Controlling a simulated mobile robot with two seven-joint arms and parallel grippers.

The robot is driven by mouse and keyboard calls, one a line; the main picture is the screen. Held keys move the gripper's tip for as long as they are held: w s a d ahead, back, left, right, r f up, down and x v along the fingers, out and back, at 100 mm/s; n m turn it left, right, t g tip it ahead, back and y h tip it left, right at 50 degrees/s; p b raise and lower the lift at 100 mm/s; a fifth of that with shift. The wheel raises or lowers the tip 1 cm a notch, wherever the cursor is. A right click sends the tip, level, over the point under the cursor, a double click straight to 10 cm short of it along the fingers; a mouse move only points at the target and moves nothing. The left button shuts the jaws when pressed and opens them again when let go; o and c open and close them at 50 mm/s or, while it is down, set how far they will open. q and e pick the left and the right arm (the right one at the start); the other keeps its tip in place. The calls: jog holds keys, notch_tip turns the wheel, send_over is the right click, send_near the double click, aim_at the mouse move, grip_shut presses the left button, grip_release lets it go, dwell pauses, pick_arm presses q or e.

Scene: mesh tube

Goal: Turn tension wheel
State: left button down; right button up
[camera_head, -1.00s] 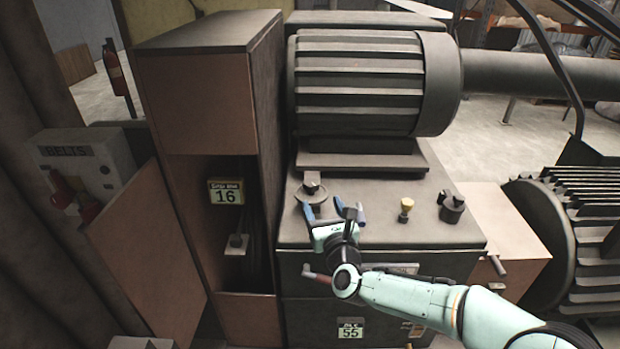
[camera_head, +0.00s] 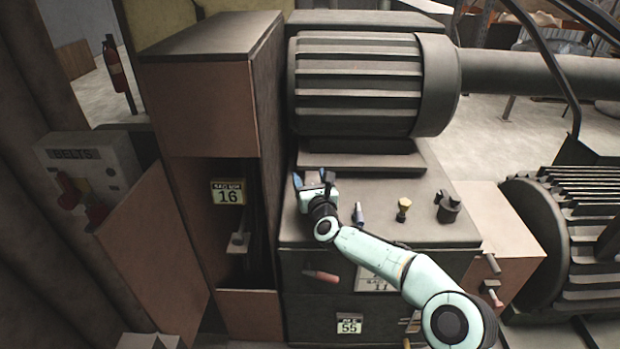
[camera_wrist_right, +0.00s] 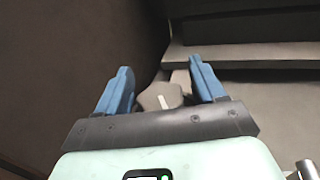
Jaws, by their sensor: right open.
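I cannot tell for sure which control is the tension wheel. My right gripper (camera_head: 313,180) is open over the rear left of the machine's top, where a grey knob stands. In the right wrist view the grey knob (camera_wrist_right: 160,97), with a pale mark on top, sits between the two spread blue fingers of the right gripper (camera_wrist_right: 165,85). I see no clear contact between fingers and knob. In the head view the gripper mostly hides this knob. My left gripper is not in view.
The ribbed motor (camera_head: 360,85) is behind. A tall brown cabinet (camera_head: 205,100) stands close on the left.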

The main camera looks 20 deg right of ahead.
jog(key=c, duration=1)
jog(key=shift+m+h, duration=0.3)
jog(key=shift+h, duration=0.1)
jog(key=shift+f+m+h, duration=0.1)
jog(key=shift+m+h, duration=0.4)
jog(key=shift+h, duration=0.3)
jog(key=shift+o, duration=0.2)
jog(key=m+h, duration=0.1)
jog(key=h, duration=0.1)
jog(key=m+g+h+b, duration=0.1)
jog(key=m+h, duration=0.1)
jog(key=m+g+h, duration=0.1)
jog(key=h, duration=0.1)
jog(key=shift+s+d+b, duration=0.1)
jog(key=shift+d+b, duration=0.2)
jog(key=shift+s+d+m+g+h, duration=0.1)
jog(key=shift+d+m+g+h, duration=0.05)
jog(key=shift+m+g+h, duration=0.85)
jog(key=shift+s+d+m+g+h+p, duration=0.1)
jog(key=shift+d+m+g+h+p, duration=0.1)
jog(key=shift+m+g+h+p, duration=0.9)
jog(key=shift+h, duration=0.3)
